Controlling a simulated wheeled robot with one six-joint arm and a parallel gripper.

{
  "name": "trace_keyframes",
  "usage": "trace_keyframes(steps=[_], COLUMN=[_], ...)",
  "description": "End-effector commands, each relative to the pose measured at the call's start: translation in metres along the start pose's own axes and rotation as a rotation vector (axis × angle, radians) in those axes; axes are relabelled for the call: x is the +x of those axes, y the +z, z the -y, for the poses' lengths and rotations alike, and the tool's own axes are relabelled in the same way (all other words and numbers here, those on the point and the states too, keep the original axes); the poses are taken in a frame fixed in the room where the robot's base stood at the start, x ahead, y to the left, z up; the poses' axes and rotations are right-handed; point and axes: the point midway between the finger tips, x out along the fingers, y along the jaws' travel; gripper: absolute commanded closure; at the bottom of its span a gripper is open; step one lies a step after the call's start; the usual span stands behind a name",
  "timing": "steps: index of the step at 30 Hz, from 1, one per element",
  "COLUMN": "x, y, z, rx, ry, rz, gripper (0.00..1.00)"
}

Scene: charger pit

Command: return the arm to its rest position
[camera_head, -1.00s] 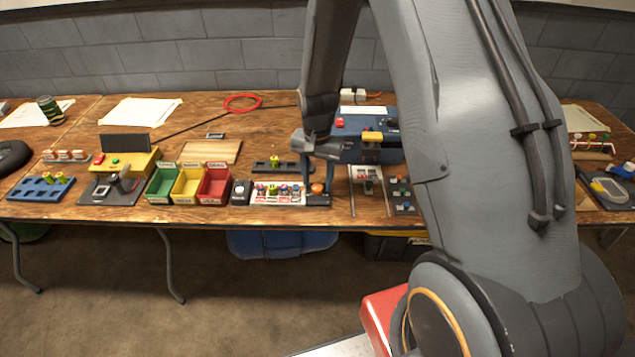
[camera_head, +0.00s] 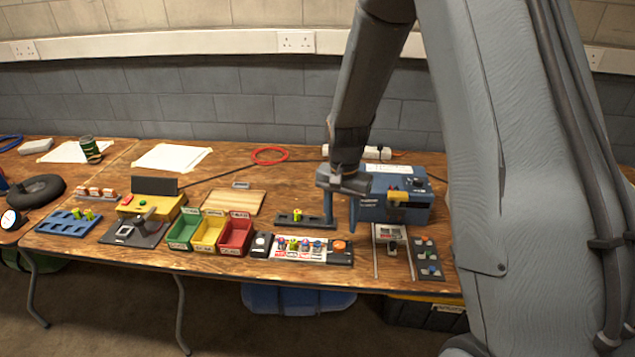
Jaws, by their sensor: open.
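My gripper (camera_head: 339,210) hangs from my arm over the right-hand part of the wooden workbench (camera_head: 140,250), with its fingers pointing down. The two fingers stand apart and nothing shows between them. In this view the gripper is in front of a blue box-shaped unit (camera_head: 408,210) and behind a strip of small coloured items (camera_head: 293,246). My arm fills much of the right side of the view and hides that end of the bench. The exact height of the fingertips above the bench is hard to tell.
Green (camera_head: 184,231), yellow (camera_head: 208,236) and red (camera_head: 236,238) bins stand left of the gripper. A dark holder (camera_head: 316,222) lies close by the fingers. A slotted panel (camera_head: 392,245) and a button panel (camera_head: 429,262) lie to the right. A grey wall is behind.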

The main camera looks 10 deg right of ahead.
Motion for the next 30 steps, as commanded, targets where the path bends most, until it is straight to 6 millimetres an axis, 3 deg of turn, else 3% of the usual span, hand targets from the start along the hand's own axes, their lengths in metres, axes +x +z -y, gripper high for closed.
trace_keyframes(steps=[3,8,18,24,30], x=[-0.001,-0.025,-0.083,-0.093,-0.094], y=[0.000,0.021,0.105,0.138,0.146], z=[0.000,-0.015,-0.078,-0.103,-0.109], rx=[-0.002,-0.102,-0.484,-0.625,-0.663], ry=[-0.001,-0.011,-0.031,-0.033,-0.033], rz=[-0.001,-0.015,-0.069,-0.090,-0.094], gripper=[0.55,0.55,0.55,0.55,0.55])
